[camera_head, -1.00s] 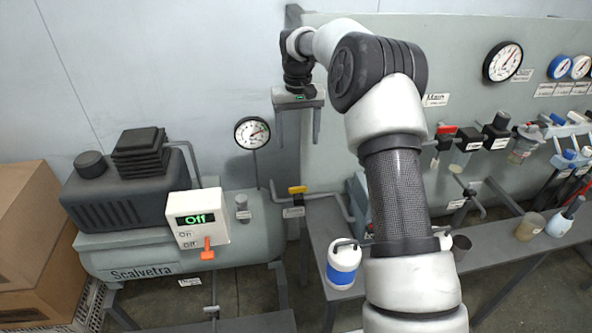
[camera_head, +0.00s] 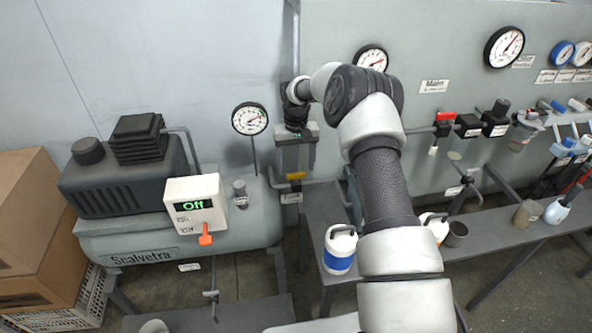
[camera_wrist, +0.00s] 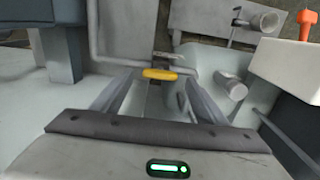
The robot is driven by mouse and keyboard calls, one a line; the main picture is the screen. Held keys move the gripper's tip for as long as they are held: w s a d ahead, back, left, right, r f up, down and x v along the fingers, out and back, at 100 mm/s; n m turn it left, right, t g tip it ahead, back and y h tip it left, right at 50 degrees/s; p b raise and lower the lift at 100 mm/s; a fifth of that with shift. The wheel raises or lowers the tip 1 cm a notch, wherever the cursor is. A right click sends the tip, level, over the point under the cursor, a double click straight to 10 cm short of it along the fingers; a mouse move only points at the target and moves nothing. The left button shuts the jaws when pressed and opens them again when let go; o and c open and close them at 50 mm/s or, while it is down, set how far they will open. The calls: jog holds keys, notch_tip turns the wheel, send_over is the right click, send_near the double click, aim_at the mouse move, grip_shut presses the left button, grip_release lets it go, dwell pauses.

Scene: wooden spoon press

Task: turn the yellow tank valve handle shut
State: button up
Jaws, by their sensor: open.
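The yellow tank valve handle (camera_head: 296,176) sits on the grey pipe to the right of the tank, just above a small label. Its bar lies crosswise in the head view. My gripper (camera_head: 295,166) is open, fingers pointing down, just above the handle in that view. In the wrist view the yellow handle (camera_wrist: 160,74) shows between the two spread fingers of my gripper (camera_wrist: 158,82), near their tips. Both fingers appear apart from the handle. How far the fingertips are from it in depth is hard to tell.
The compressor tank (camera_head: 130,248) stands left, with a control box (camera_head: 196,205) reading "Off" and an orange lever (camera_head: 205,236). A gauge (camera_head: 250,118) is left of my gripper. A blue-and-white jug (camera_head: 340,250) stands on the bench (camera_head: 318,208) below right.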

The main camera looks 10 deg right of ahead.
aim_at(296, 176)
jog(key=shift+f, duration=1.25)
jog(key=c, duration=1.1)
jog(key=shift+o, duration=0.2)
jog(key=shift+m+b, duration=0.3)
jog(key=shift+m, duration=0.1)
jog(key=m+b, duration=0.2)
jog(key=m, duration=0.1)
jog(key=shift+f+m, duration=0.1)
jog(key=shift+m, duration=0.3)
jog(key=m+b, duration=0.1)
jog(key=m, duration=0.3)
jog(key=shift+b, duration=0.4)
jog(key=m, duration=0.9)
jog(key=shift+b, duration=0.3)
jog(key=shift+m, duration=0.3)
